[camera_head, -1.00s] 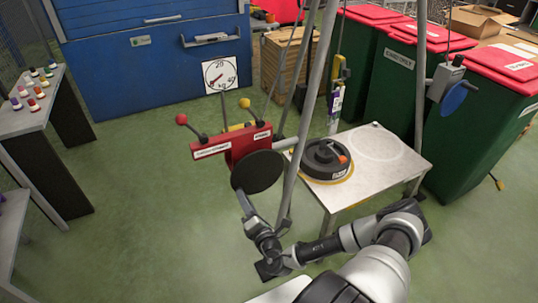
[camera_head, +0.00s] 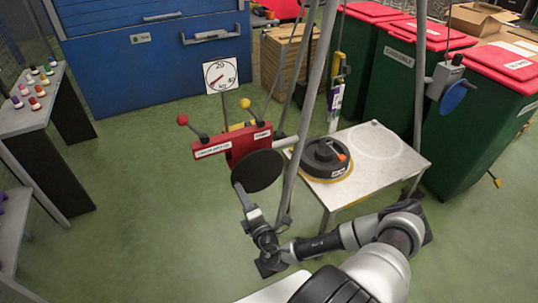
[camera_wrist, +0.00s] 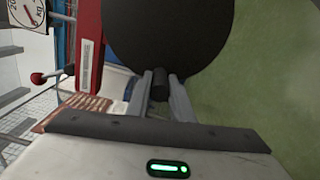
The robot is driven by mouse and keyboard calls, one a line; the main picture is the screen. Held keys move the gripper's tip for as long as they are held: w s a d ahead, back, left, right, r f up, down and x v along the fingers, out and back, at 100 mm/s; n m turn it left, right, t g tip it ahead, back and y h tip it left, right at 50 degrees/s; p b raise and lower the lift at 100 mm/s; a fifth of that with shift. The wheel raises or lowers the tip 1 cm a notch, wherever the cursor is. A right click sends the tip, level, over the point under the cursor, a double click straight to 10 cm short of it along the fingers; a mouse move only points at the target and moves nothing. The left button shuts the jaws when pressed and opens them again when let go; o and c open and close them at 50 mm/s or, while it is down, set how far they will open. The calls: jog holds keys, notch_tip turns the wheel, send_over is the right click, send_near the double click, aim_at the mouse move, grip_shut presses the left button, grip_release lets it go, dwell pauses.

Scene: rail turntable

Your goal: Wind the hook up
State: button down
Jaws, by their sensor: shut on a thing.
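The red winch box (camera_head: 232,147) is fixed to the tripod leg and has a large black disc (camera_head: 258,171) on its near side. A short black crank grip (camera_wrist: 160,84) sticks out at the disc's lower edge in the wrist view. My gripper (camera_wrist: 160,97) is shut on this grip, one finger on each side. In the head view my gripper (camera_head: 246,201) is at the disc's lower left, and the grip is hidden there. A yellow hook block (camera_head: 339,68) hangs between the tripod legs above the metal table, with a pale labelled strip (camera_head: 335,101) below it.
A black round weight with an orange part (camera_head: 326,157) sits on the metal table (camera_head: 392,187). Levers with a red ball (camera_head: 183,120) and a yellow ball (camera_head: 245,103) stand by the winch. A dial (camera_head: 221,75) is behind. Tripod legs (camera_head: 300,120) are close to my arm.

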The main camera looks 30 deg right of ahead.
jog(key=shift+a+r+m+p, duration=0.1)
jog(key=shift+r+m+p, duration=0.75)
jog(key=shift+r+m, duration=0.85)
jog(key=shift+f, duration=0.1)
jog(key=c, duration=1.4)
grip_release()
jog(key=shift+c, duration=0.2)
jog(key=shift+o, duration=0.4)
jog(key=shift+f, duration=0.1)
jog(key=s+p, duration=0.2)
jog(key=s, duration=0.6)
jog(key=shift+f, duration=0.1)
